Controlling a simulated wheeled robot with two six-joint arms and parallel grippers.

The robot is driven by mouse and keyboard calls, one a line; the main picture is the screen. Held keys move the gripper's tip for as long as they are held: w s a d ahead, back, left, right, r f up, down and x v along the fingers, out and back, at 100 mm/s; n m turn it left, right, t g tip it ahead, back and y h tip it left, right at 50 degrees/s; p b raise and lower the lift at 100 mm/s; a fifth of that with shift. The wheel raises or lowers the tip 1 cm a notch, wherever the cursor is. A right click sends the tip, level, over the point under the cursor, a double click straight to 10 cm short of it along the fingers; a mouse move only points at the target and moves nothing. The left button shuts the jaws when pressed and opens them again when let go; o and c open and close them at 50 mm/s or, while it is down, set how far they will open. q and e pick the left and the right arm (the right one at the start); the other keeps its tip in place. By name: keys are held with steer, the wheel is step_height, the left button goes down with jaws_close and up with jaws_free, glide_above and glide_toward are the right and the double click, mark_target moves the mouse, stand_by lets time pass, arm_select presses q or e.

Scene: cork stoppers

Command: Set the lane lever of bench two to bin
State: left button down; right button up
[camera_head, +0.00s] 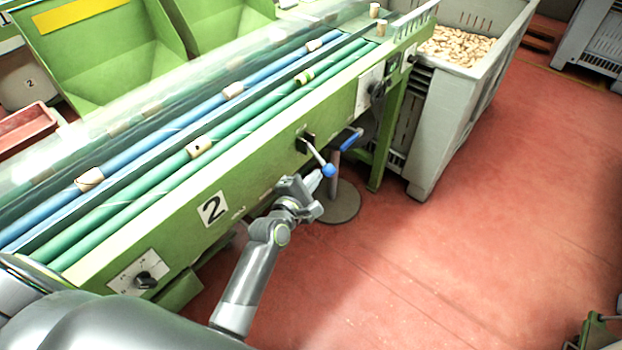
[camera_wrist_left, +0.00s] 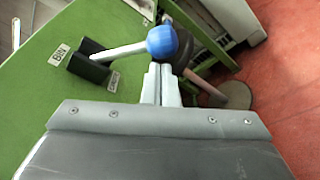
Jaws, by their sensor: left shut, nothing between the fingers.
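Bench two is the green conveyor bench with a white "2" plate (camera_head: 212,209). Its lane lever has a blue ball knob (camera_head: 328,170) on a pale rod, which leans down and right from a black bracket (camera_head: 305,143) on the bench side. In the left wrist view, the ball (camera_wrist_left: 162,42) is just beyond my fingertips and the bracket (camera_wrist_left: 88,66) is to the left. A "BIN" label (camera_wrist_left: 59,55) is on one side of the bracket; another label (camera_wrist_left: 113,82), unreadable, is on the other. My left gripper (camera_head: 317,183) is shut and empty, close beside the ball; I cannot tell if they touch.
A grey post on a round base (camera_head: 340,203) with a blue handle (camera_head: 350,139) stands close behind the lever. A grey crate (camera_head: 447,140) of corks stands at the bench's far end. Corks lie on the bench's blue and green rollers.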

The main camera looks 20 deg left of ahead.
arm_select(q)
step_height(320, 180, up, 9)
steer(key=n+g+h+p, duration=0.25)
steer(key=n+p, duration=0.85)
steer(key=p, duration=0.9)
glide_above(322, 159)
steer(key=s+d, duration=0.1)
steer(key=s, duration=0.4)
steer(key=shift+w+r+h, duration=0.15)
steer(key=shift+h, duration=0.1)
